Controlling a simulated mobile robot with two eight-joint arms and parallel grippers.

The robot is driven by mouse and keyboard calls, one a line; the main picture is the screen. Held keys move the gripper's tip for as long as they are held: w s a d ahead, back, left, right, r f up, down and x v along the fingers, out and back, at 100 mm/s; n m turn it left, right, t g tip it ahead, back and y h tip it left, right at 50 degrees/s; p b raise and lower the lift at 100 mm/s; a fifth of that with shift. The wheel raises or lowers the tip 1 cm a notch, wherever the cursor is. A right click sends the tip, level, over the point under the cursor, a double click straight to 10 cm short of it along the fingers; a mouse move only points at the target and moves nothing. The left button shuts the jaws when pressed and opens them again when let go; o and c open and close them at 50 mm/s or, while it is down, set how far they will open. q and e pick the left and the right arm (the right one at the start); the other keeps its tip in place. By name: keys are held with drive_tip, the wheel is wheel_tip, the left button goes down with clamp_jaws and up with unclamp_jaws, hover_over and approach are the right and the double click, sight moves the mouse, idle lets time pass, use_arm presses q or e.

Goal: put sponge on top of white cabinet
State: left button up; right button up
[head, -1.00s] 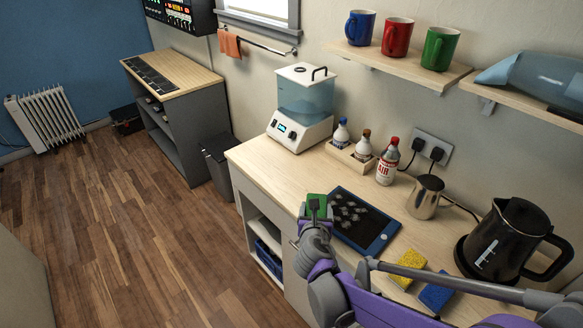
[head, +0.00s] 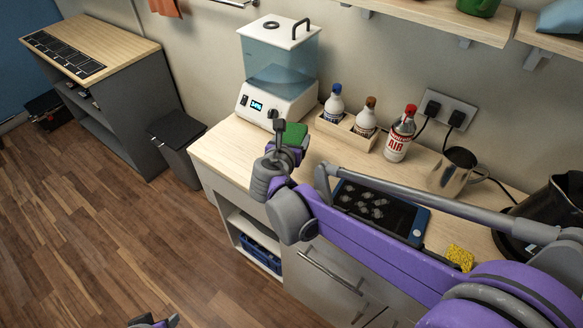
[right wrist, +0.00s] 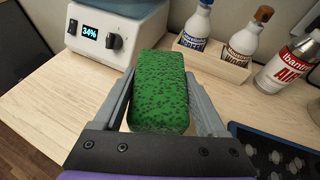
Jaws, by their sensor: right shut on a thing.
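The machine (head: 276,75) with a clear blue tank stands behind the sponge. The worktop's left end is clear.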

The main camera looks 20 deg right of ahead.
drive_tip(key=f, duration=0.5)
drive_tip(key=shift+s+b, duration=0.2)
drive_tip(key=shift+b, duration=0.1)
drive_tip(key=shift+w+f, duration=0.1)
drive_tip(key=shift+f, duration=1.65)
drive_tip(key=shift+b, duration=0.3)
drive_tip(key=shift+f, duration=0.25)
drive_tip(key=o, duration=1.3)
drive_tip(key=shift+r, duration=0.1)
drive_tip(key=shift+c, duration=0.2)
drive_tip(key=shift+r, duration=0.25)
drive_tip(key=p+v, duration=0.1)
drive_tip(key=v, duration=1.1)
